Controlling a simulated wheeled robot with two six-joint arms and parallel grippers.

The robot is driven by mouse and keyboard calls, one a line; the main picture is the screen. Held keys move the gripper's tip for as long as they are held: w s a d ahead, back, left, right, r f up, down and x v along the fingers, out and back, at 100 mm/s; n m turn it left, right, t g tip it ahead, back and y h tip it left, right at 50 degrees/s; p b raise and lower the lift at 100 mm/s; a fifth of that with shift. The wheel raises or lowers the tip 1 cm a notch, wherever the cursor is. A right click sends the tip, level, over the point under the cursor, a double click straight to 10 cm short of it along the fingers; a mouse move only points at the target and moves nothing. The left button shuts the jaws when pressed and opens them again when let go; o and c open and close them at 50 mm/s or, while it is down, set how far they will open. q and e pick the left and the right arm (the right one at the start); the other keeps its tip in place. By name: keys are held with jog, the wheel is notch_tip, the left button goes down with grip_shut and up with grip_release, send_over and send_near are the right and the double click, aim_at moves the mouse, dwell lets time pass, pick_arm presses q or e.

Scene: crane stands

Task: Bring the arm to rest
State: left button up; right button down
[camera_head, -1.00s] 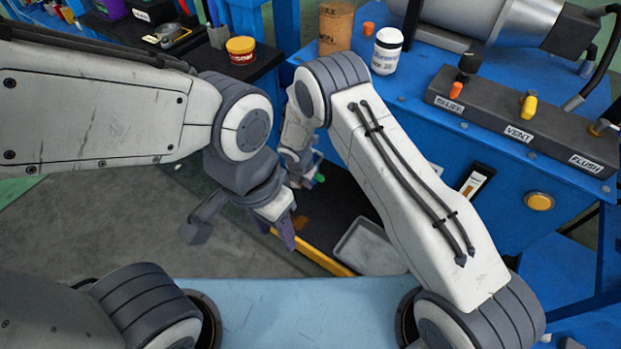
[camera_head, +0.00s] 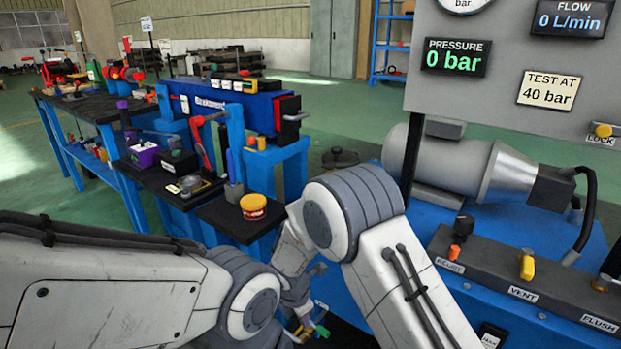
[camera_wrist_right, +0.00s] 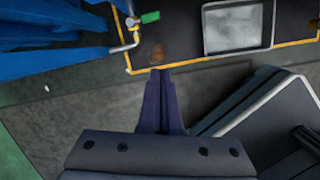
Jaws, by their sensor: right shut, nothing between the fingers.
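My right arm (camera_head: 395,275) comes in from the lower right, its elbow raised near the middle of the head view, its forearm reaching down and away. In the wrist view my right gripper (camera_wrist_right: 160,72) is shut and empty, its dark purple fingers together above the floor beside a yellow-edged dark tray (camera_wrist_right: 185,45). In the head view its fingertips cannot be made out. My left arm (camera_head: 110,290) crosses the lower left; its gripper is out of view.
A green-handled valve (camera_wrist_right: 150,17) is close ahead of the right fingers. A blue test bench with a control box (camera_head: 520,275) and grey cylinder (camera_head: 440,165) stands right. A yellow tub (camera_head: 253,207) sits on a dark bench at left centre. Green floor lies open behind.

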jog(key=s+r+m, duration=0.5)
jog(key=s+r, duration=0.1)
jog(key=r, duration=0.3)
jog(key=s+d+r+m+g+y, duration=0.1)
jog(key=s+d+r+m, duration=0.1)
jog(key=s+r+m, duration=0.35)
jog(key=s+d+r+m+y, duration=0.1)
jog(key=s+d+r+m, duration=0.15)
jog(key=s, duration=0.65)
jog(key=s+d+r+m+g, duration=0.1)
jog(key=s+d+r+m, duration=0.1)
jog(key=s+r+m, duration=0.4)
notch_tip(320, 180, up, 30)
jog(key=s+p, duration=0.1)
jog(key=p, duration=3.1)
jog(key=shift+r+n, duration=0.15)
jog(key=shift+n, duration=0.25)
jog(key=shift+s, duration=0.1)
jog(key=shift+d, duration=0.1)
